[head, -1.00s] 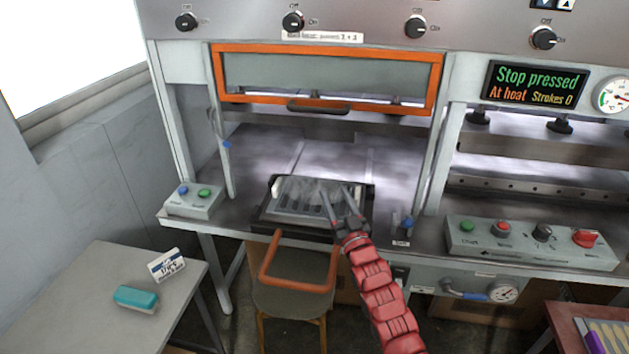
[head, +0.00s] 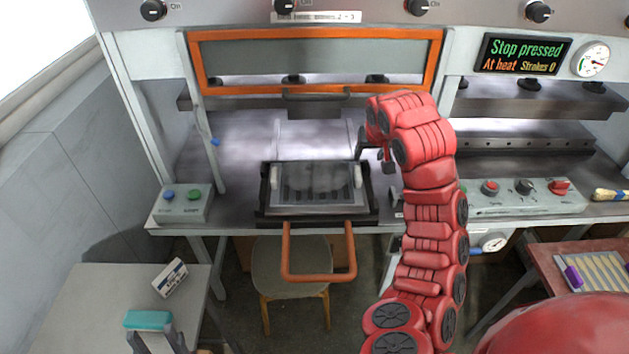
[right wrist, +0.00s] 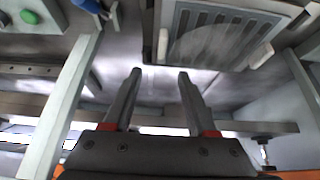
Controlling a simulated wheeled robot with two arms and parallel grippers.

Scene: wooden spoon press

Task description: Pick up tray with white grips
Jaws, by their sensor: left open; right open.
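The tray with white grips (head: 316,202) is a shallow clear-grey tray with dark slots showing inside. It lies on a black frame (head: 266,212) at the front of the press, with one white grip at its left end and one at its right. My right gripper (head: 375,158) is open and empty, just beyond the tray's right grip and apart from it. The tray (right wrist: 215,35) and both white grips also show in the right wrist view, beside my open right fingers (right wrist: 160,76). My left gripper (head: 153,338) is open at the lower left, by a teal brush.
An orange handle (head: 320,278) sticks out in front of the black frame, over a stool (head: 292,262). The orange-framed guard (head: 315,85) is raised above the press bed. A button box (head: 180,204) stands left. The teal brush (head: 148,320) and a small box (head: 170,278) lie on the side table.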

